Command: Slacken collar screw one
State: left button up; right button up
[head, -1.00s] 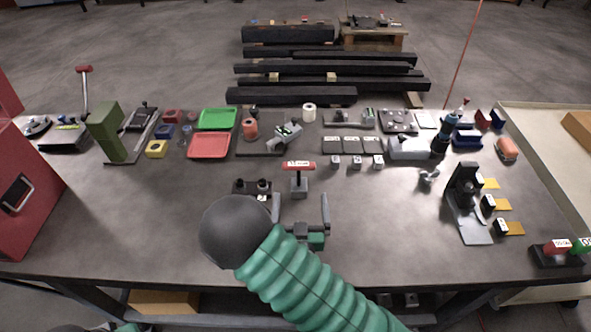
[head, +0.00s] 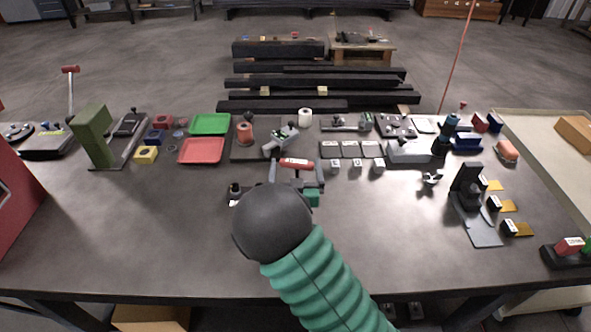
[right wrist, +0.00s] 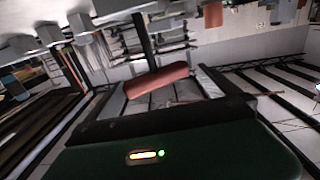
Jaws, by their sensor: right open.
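A red T-handle with a white label (head: 297,163) stands near the middle of the table; its grey post is partly hidden by my gripper. I take it for collar screw one, though the label is too small to read. My right gripper (head: 296,172) is open, its two fingers at the left and right ends of the red handle. In the right wrist view the red handle (right wrist: 155,80) lies slightly tilted between the open fingers (right wrist: 165,95). I cannot tell if they touch it. My left gripper is not in view.
A black block with knobs (head: 235,190) is partly hidden behind my right arm. Red (head: 202,151) and green (head: 210,124) trays lie at left. A black stand (head: 467,185) is at right.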

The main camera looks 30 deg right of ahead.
jog(key=shift+s+d, duration=0.15)
jog(key=shift+d, duration=0.35)
jog(key=c, duration=0.6)
jog(key=shift+f, duration=0.1)
jog(key=c, duration=0.5)
jog(key=shift+a, duration=0.2)
jog(key=shift+c, duration=0.3)
